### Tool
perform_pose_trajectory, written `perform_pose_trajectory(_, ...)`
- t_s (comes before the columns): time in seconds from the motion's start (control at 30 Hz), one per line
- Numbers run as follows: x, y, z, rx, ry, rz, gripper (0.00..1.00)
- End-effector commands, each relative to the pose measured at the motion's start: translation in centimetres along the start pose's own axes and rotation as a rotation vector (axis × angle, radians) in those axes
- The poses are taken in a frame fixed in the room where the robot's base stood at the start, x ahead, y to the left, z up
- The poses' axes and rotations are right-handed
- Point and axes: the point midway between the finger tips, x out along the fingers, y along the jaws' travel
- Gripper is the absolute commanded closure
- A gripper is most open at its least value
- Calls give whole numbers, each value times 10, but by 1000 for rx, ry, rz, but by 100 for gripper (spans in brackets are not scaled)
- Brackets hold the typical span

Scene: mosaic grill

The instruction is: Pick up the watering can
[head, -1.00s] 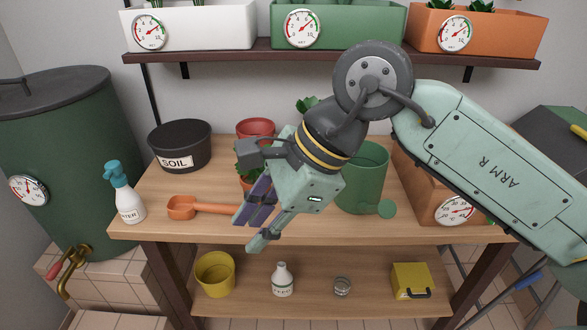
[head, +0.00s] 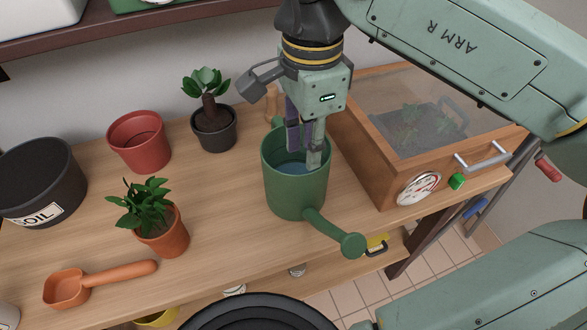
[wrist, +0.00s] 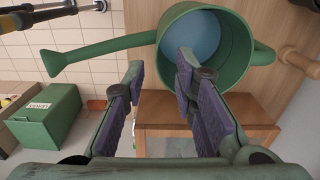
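The green watering can (head: 295,190) stands upright on the wooden table, with blue water visible inside. Its spout points toward the front right. In the wrist view the can (wrist: 240,60) shows its round opening, the spout to the left and part of the handle (wrist: 263,53) to the right. My gripper (head: 303,150) points down at the can's opening; its fingers overlap the far right rim in the head view. In the wrist view my gripper (wrist: 160,72) is open, one finger over the opening and the other beside it. I cannot tell whether either finger touches the can.
A wooden box with a clear lid (head: 365,150) and gauge stands close right of the can. Left are a dark pot with a plant (head: 214,130), a potted plant (head: 163,235), a red pot (head: 140,140), a soil bucket (head: 40,175) and an orange scoop (head: 90,285).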

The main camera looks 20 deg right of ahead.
Motion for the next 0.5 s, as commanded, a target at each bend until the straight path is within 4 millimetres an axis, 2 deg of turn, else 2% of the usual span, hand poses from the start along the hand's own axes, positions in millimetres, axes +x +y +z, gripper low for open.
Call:
perform_pose_trajectory(0.03, 12, 0, 0, 0, 1, 2, 74)
perform_pose_trajectory(0.2, 41, 0, 0, -1, 0, 1, 74)
perform_pose_trajectory(0.5, 66, 0, -2, 0, 0, 0, 74)
